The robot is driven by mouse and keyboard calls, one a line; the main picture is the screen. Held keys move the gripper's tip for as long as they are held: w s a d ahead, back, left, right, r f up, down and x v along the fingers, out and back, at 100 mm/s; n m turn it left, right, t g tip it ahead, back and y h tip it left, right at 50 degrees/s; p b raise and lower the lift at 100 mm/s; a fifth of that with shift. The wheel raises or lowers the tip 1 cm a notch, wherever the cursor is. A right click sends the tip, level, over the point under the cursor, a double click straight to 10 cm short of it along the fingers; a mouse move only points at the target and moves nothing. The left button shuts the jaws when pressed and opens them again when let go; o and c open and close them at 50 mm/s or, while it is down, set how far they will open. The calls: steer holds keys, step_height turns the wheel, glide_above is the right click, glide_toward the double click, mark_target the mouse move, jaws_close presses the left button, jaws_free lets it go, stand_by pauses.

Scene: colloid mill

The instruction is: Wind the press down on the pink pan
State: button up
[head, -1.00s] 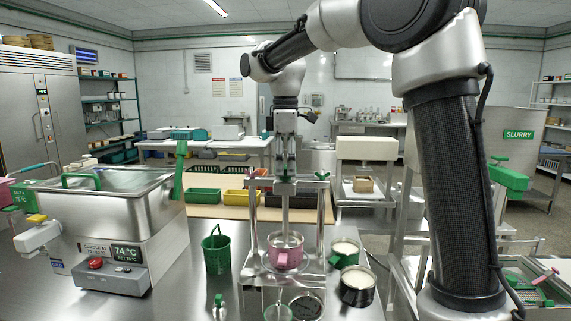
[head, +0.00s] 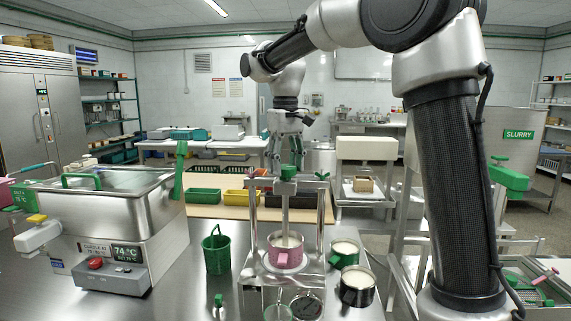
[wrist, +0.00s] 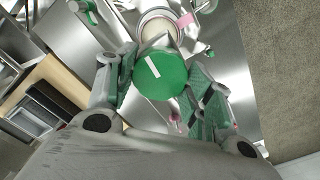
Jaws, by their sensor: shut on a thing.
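The press stands on the steel bench, with its crossbar (head: 262,183) on posts and a screw shaft (head: 285,212) running down through the middle. The pink pan (head: 286,252) sits upright under the shaft; its pink handle (wrist: 187,19) and pale inside show in the wrist view. The green knob (head: 289,172) tops the screw; in the wrist view the knob (wrist: 160,75) is a round disc with a white stripe. My gripper (head: 286,163) is above the crossbar, shut on the knob from both sides. Whether the press plate touches the pan's contents cannot be told.
A green pan (head: 344,252) and a black pan (head: 357,287) with pale contents stand right of the press. A green basket (head: 216,250) stands left of it. A steel bath (head: 100,205) fills the bench's left. A round gauge (head: 307,306) is in front.

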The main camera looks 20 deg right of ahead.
mark_target(286, 167)
steer(key=shift+m, duration=2.1)
steer(key=o, duration=1)
steer(key=shift+o, duration=0.2)
step_height(286, 167, up, 12)
